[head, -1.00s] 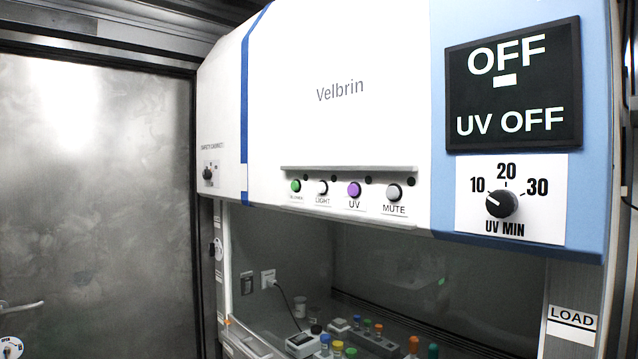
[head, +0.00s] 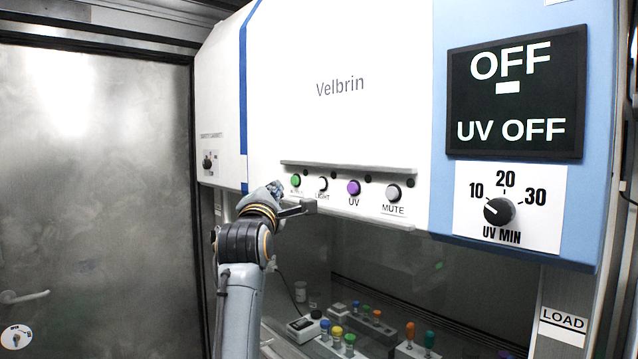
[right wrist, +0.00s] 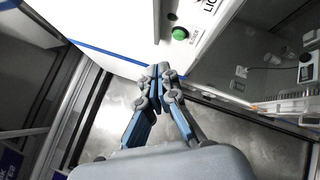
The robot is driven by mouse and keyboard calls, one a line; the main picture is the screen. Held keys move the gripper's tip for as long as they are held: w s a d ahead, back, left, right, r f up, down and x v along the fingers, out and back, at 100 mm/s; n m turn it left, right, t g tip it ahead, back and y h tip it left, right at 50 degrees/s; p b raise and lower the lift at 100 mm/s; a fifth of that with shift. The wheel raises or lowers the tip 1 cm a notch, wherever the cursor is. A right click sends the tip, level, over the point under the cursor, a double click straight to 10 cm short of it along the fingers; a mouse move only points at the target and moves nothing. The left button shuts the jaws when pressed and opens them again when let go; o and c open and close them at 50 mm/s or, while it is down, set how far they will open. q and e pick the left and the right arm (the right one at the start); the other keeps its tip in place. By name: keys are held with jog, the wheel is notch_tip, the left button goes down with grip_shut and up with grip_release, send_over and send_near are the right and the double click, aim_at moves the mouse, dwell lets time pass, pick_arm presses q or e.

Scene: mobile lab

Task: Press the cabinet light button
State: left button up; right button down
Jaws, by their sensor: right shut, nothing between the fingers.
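The light button (head: 322,184) is a pale round button labelled LIGHT on the white cabinet front, between the green button (head: 295,181) and the purple UV button (head: 354,187). My right gripper (head: 274,188) is at the panel's lower edge, left of the light button and apart from it. In the right wrist view its fingers (right wrist: 160,69) are shut and empty, and the green button (right wrist: 180,33) is a little beyond them. Part of the LIGHT label shows at the top there; the light button itself is out of that view. My left gripper is not in view.
A grey mute button (head: 393,192) is at the row's right end. A ledge (head: 350,169) runs above the buttons. A display (head: 515,90) reads OFF and UV OFF, above a timer knob (head: 499,211). Racks of coloured tubes stand inside the cabinet below.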

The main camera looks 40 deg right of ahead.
aim_at(321, 184)
jog(key=shift+d, duration=0.1)
jog(key=d+p, duration=0.2)
jog(key=d, duration=0.6)
jog(key=shift+w+d, duration=0.3)
jog(key=shift+w, duration=0.1)
jog(key=shift+d, duration=0.1)
dwell(1.2)
jog(key=shift+d, duration=0.35)
jog(key=shift+d, duration=0.5)
dwell(0.7)
dwell(0.3)
jog(key=shift+s+a+b, duration=0.1)
jog(key=shift+a+b, duration=0.45)
jog(key=shift+a, duration=0.35)
